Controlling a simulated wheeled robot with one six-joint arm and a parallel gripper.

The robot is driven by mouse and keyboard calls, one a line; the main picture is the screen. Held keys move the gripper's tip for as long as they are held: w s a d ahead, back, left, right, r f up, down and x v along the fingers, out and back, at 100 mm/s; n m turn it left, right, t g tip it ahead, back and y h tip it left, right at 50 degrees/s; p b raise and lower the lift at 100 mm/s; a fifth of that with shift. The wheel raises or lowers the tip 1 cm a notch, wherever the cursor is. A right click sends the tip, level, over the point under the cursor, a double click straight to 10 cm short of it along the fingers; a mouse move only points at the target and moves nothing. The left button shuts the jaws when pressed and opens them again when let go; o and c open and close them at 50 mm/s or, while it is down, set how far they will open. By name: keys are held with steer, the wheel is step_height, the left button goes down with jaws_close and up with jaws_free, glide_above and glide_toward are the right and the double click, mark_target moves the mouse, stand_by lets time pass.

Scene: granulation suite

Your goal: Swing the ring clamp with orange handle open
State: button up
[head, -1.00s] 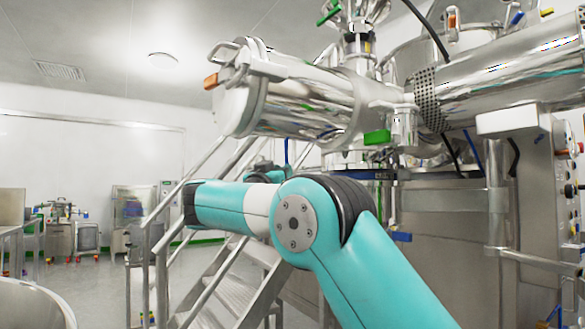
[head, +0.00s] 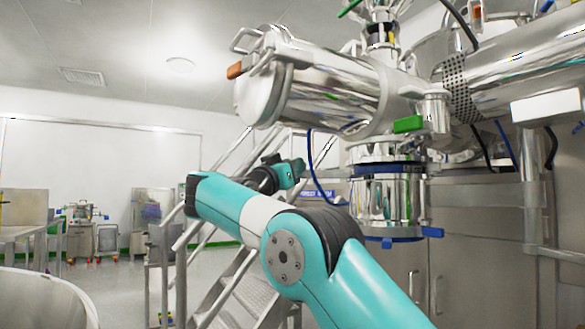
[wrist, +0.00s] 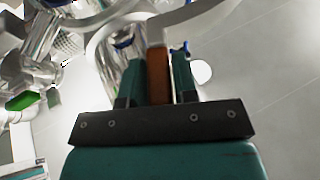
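The orange handle (head: 236,70) of the ring clamp sits at the left end of a steel horizontal cylinder, on the clamp (head: 262,54) around its round end cover (head: 256,98). In the head view my gripper (head: 297,170) is below and right of the handle, apart from it and partly hidden by my arm. In the wrist view the orange handle (wrist: 158,76) shows between the two teal fingers of my gripper (wrist: 158,64), lined up with the gap. The fingers stand apart. Contact with the handle is not visible.
A green handle (head: 408,124) is on the cylinder's right part. A steel vessel with blue bands (head: 390,200) hangs below it. Stairs with railings (head: 245,298) stand behind my arm. A white rounded vessel (head: 45,290) is at lower left.

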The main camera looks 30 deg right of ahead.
steer(key=shift+o, duration=1.3)
steer(key=shift+w+a, duration=0.1)
steer(key=shift+a, duration=0.05)
steer(key=shift+d, duration=0.2)
steer(key=shift+a+f+b, duration=0.2)
steer(key=shift+f+b, duration=0.05)
steer(key=shift+b, duration=0.2)
steer(key=b+v, duration=0.8)
steer(key=v, duration=0.3)
steer(key=shift+s+a, duration=0.25)
